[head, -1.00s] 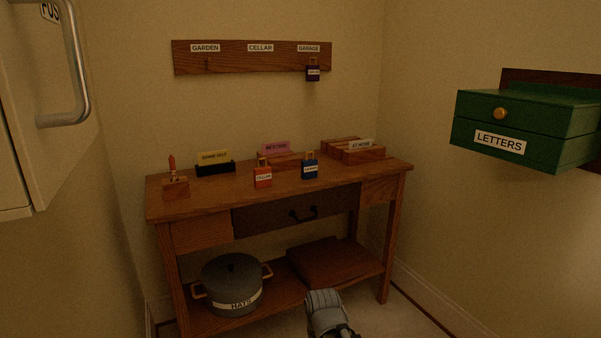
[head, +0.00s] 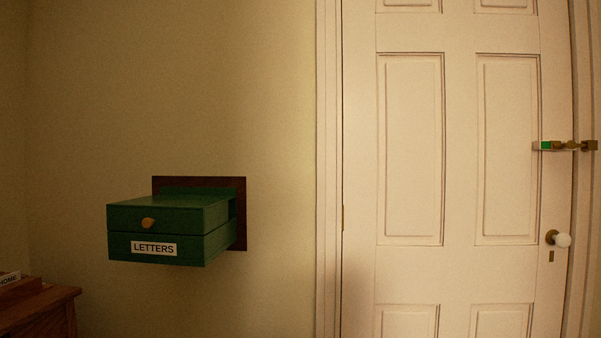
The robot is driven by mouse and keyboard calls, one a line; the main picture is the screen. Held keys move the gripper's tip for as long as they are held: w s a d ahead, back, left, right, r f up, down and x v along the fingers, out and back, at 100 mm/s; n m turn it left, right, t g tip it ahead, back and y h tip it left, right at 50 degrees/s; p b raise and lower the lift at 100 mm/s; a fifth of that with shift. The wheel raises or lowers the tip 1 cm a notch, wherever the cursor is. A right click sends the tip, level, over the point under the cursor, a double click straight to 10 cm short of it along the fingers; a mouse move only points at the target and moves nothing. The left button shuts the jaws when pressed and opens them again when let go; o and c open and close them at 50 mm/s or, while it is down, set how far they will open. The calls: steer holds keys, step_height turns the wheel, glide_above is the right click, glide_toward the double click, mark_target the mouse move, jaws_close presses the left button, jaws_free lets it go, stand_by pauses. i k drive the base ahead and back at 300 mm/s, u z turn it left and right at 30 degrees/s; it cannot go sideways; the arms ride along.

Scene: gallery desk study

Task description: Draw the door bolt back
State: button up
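The door bolt (head: 570,145) is a brass bar on the right edge of the white panelled door (head: 460,150). A green patch shows at the bolt's left part, and its right end reaches a brass piece at the door frame. A white round knob (head: 562,240) on a brass base sits below the bolt, with a small keyhole plate under it. The door looks shut. My gripper does not show in the head view.
A green box labelled LETTERS (head: 195,250) with a brass knob juts from the wall left of the door. A corner of the wooden desk (head: 68,295) shows at the lower left. The wall between box and door frame is bare.

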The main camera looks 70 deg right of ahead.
mark_target(570, 145)
steer(key=k, duration=1)
steer(key=z, duration=1.25)
steer(key=i, duration=1.1)
steer(key=u, duration=0.05)
